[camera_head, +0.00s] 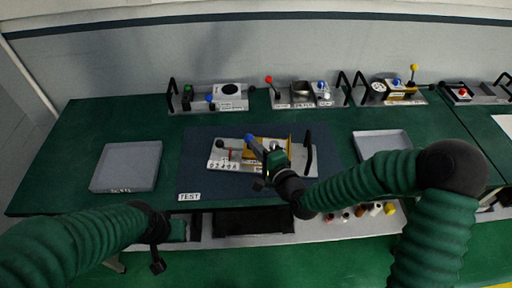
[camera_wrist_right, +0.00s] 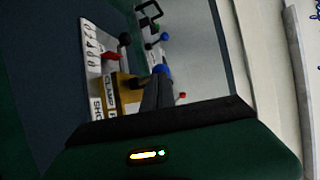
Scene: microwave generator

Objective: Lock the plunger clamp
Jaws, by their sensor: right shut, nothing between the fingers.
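The clamp fixture (camera_head: 226,166) is a light plate with a yellow block, lying on the dark blue TEST mat (camera_head: 200,141). It carries a blue-knobbed lever (camera_head: 249,139), a red part and a black knob (camera_head: 220,143). My right gripper (camera_head: 264,178) is shut and empty over the fixture's middle, hiding part of it. In the right wrist view its dark fingers (camera_wrist_right: 158,90) point at the blue knob (camera_wrist_right: 161,70); contact cannot be told. The red part (camera_wrist_right: 112,57) and black knob (camera_wrist_right: 125,39) lie beyond. My left gripper (camera_head: 158,262) hangs before the table's front edge, its jaws unclear.
A grey tray (camera_head: 125,167) stands left of the mat and another (camera_head: 382,145) right. Several fixtures line the back, including one with a red-knobbed lever (camera_head: 269,79) and one with a yellow knob (camera_head: 413,67). A black handle (camera_head: 309,152) rises at the clamp fixture's right end.

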